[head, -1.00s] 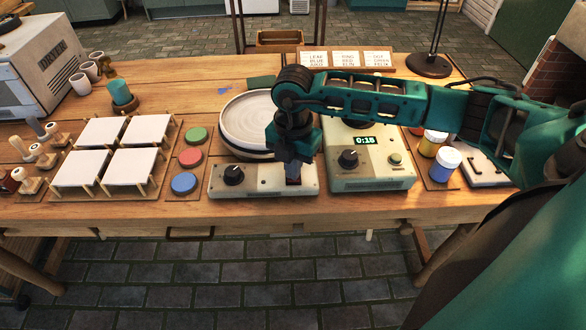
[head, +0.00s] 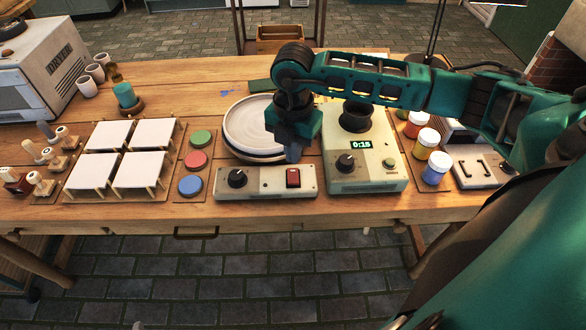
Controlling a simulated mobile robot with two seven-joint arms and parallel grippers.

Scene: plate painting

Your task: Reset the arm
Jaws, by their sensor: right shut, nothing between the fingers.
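My right arm comes in from the right and reaches over the table. Its gripper (head: 292,155) points down and is shut and empty. It is above the front edge of the round plate wheel (head: 240,125), just behind the red switch (head: 293,178) on the wheel's control box (head: 245,184). The fingertips appear apart from the switch. The arm hides part of the wheel and the back of the table. My left gripper is not in view.
A timer device (head: 365,178) reading 0:15 stands right of the control box. Paint jars (head: 426,143) are further right. White tiles on stands (head: 142,170), coloured discs (head: 197,160), stamps (head: 45,182) and a dryer (head: 50,90) are to the left.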

